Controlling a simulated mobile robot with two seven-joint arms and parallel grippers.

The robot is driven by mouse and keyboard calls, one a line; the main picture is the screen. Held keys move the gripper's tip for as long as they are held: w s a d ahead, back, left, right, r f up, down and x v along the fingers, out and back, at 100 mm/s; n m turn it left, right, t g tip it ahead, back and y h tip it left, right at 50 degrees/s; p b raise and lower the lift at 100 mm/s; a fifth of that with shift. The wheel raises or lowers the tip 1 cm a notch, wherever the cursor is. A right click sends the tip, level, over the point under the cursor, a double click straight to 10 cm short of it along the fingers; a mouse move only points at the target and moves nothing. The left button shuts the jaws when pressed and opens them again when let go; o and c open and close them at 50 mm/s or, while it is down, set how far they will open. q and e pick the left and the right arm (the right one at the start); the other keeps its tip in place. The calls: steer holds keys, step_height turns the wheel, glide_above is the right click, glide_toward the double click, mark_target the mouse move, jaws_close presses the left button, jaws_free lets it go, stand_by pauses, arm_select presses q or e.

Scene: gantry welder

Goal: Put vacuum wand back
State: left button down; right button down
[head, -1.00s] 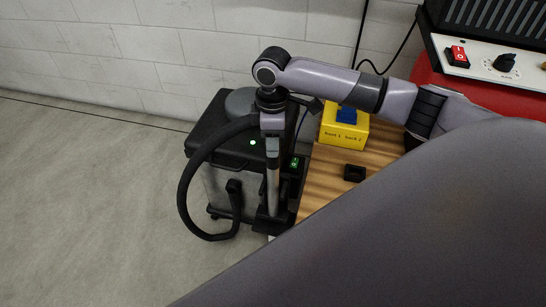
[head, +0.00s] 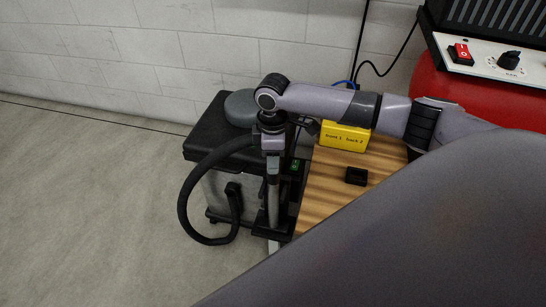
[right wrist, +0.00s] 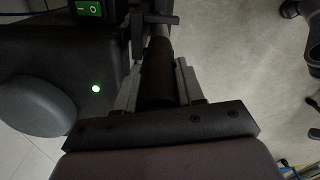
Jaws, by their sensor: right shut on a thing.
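The vacuum wand (head: 273,205) is a grey upright tube with a black upper part. My right gripper (head: 271,162) is shut on its upper end; in the right wrist view my gripper's fingers (right wrist: 158,88) flank the black wand part (right wrist: 158,60). A black hose (head: 184,190) loops from the wand on the left. The wand's lower part is at a black bracket (head: 272,230) on the side of the vacuum; I cannot tell whether it is seated. The vacuum (head: 208,130) is a black-topped grey box with a round grey knob. My left gripper is not in view.
A wooden bench (head: 325,190) stands right of the wand, with a yellow box (head: 343,137) and a small black block (head: 356,176) on it. A red machine (head: 445,90) is at the right. The floor at the left (head: 90,210) is clear.

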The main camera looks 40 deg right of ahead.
steer(key=c, duration=0.8)
jaws_free()
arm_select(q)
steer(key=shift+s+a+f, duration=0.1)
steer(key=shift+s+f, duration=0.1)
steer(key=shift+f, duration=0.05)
arm_select(e)
steer(key=shift+o, duration=0.5)
